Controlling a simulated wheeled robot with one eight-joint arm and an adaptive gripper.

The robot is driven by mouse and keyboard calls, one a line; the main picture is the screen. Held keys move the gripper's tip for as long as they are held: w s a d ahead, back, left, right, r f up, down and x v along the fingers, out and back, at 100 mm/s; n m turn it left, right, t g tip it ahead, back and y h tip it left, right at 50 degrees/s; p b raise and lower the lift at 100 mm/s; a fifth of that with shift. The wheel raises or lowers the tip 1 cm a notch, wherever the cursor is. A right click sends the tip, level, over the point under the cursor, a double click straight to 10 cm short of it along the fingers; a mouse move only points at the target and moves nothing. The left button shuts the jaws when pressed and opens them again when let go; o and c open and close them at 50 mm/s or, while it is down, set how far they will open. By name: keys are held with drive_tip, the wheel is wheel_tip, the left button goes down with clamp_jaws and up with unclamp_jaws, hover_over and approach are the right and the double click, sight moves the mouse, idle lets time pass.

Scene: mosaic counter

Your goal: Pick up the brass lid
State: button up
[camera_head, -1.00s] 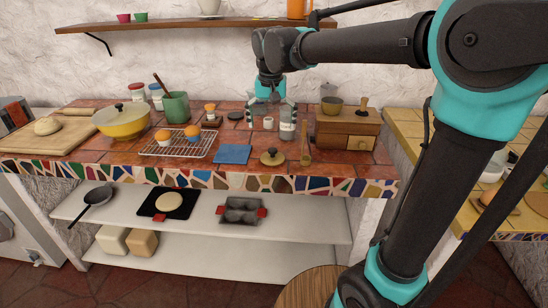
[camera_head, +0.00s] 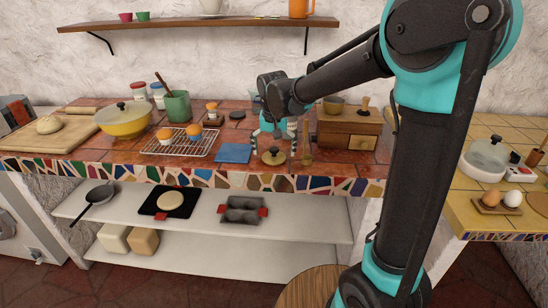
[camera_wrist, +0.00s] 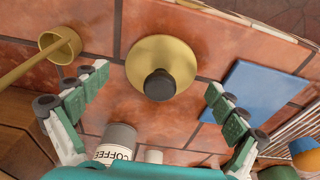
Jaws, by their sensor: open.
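The brass lid (camera_head: 273,157) lies on the tiled counter near its front edge. It is a round brass disc with a dark knob on top, and it also shows in the wrist view (camera_wrist: 161,67). My gripper (camera_head: 275,145) hangs just above and behind the lid. In the wrist view my gripper (camera_wrist: 158,95) is open, its two green-padded fingers spread wide on either side of the lid. Nothing is between the pads, and I see no contact with the lid.
A coffee jar (camera_wrist: 117,143) stands behind.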

drive_tip(key=c, duration=1.2)
drive_tip(key=shift+c, duration=0.3)
